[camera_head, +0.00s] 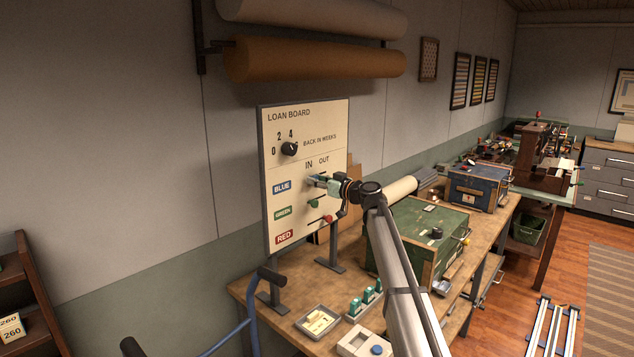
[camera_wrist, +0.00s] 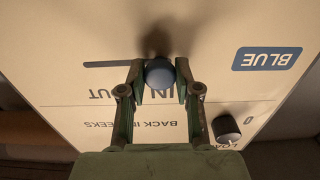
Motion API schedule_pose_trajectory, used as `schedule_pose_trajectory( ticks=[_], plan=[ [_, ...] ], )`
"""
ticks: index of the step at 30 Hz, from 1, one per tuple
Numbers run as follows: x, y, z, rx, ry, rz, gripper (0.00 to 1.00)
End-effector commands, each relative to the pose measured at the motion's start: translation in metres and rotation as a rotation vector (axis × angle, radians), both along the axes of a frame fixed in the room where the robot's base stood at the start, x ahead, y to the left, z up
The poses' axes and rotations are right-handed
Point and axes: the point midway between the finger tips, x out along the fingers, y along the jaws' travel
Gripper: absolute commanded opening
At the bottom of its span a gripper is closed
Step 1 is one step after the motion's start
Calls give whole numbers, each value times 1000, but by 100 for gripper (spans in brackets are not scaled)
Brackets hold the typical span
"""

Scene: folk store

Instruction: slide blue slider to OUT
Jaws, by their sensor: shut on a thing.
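The loan board (camera_head: 304,120) stands upright on the bench against the wall, with IN and OUT over its sliders. In the wrist view, turned upside down, the blue slider's round knob (camera_wrist: 160,73) is at the IN end. Its dark slot (camera_wrist: 106,64) runs from there toward the OUT side. My gripper (camera_head: 321,181) is at the blue row, its fingers on both sides of the knob, shut on it. In the head view, my gripper mostly hides this knob. The green slider (camera_head: 314,203) is toward IN; the red slider (camera_head: 328,219) is further toward OUT.
A black dial (camera_head: 289,149) sits above the sliders on the board. A green case (camera_head: 410,235) stands on the bench right of my arm. Small trays (camera_head: 299,325) lie at the bench's front. Fabric rolls (camera_head: 315,62) hang above the board.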

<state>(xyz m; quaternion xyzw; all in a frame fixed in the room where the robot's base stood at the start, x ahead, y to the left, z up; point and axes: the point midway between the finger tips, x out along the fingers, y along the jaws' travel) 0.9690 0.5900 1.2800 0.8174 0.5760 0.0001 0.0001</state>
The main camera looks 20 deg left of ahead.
Motion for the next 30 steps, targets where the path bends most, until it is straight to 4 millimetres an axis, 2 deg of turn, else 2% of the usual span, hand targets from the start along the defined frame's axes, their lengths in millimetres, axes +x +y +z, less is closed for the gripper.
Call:
schedule_pose_trajectory(
  ticks=[30],
  plan=[
    [52,-17,-1,1,0,0,19]
  ],
)
